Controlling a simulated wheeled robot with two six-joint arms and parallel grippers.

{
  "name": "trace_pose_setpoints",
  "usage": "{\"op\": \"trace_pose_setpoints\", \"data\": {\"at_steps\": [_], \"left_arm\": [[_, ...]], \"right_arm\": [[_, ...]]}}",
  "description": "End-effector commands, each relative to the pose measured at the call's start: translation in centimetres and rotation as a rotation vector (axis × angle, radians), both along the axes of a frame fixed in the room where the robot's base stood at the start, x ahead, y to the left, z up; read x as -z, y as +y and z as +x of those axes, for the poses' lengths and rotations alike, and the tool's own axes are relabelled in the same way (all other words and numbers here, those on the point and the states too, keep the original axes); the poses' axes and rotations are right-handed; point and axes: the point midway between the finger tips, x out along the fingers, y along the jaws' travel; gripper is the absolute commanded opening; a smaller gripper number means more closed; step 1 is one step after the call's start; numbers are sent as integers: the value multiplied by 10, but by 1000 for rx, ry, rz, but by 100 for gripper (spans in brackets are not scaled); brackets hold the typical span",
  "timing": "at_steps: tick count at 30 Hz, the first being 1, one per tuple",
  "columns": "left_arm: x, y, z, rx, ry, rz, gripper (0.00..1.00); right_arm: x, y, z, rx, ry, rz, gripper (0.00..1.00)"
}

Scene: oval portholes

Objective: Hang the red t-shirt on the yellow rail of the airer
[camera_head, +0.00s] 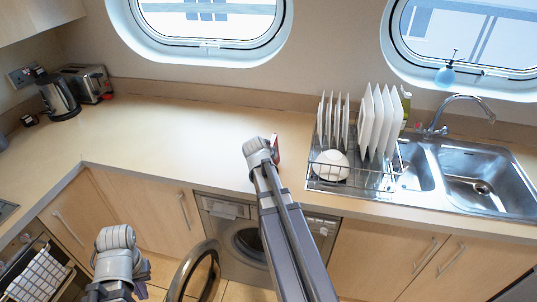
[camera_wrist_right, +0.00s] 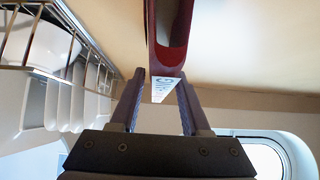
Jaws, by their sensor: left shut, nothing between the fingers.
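No red t-shirt, airer or yellow rail shows in either view. My left gripper (camera_head: 141,290) is low at the lower left in the head view, in front of the cupboards, mostly behind its own wrist. It is shut and empty. My right arm reaches over the counter in the head view, and its wrist hides the fingers. In the right wrist view my right gripper (camera_wrist_right: 160,76) is open, with its fingers apart at the near end of a red item (camera_wrist_right: 166,35) with a white lettered face. I cannot tell whether they touch it.
The red item stands on the counter (camera_head: 190,125), left of a wire dish rack (camera_head: 375,187) with plates and a white bowl. A sink (camera_head: 485,180) is at right. A washing machine (camera_head: 225,240) has its round door (camera_head: 195,275) open. A kettle (camera_head: 58,95) and toaster (camera_head: 86,83) stand back left.

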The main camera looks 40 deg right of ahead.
Motion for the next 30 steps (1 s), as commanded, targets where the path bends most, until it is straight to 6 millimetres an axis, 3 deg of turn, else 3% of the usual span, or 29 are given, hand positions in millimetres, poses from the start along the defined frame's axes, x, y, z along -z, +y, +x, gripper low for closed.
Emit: {"op": "trace_pose_setpoints", "data": {"at_steps": [1,6,17,30], "left_arm": [[0,0,0,0,0,0,0],[0,0,0,0,0,0,0],[-4,0,0,0,0,0,0],[-47,0,0,1,0,0,0]], "right_arm": [[0,0,0,0,0,0,53],[0,0,0,0,0,0,72],[-3,2,-2,0,1,1,72],[-47,35,-31,-1,1,1,72]]}}
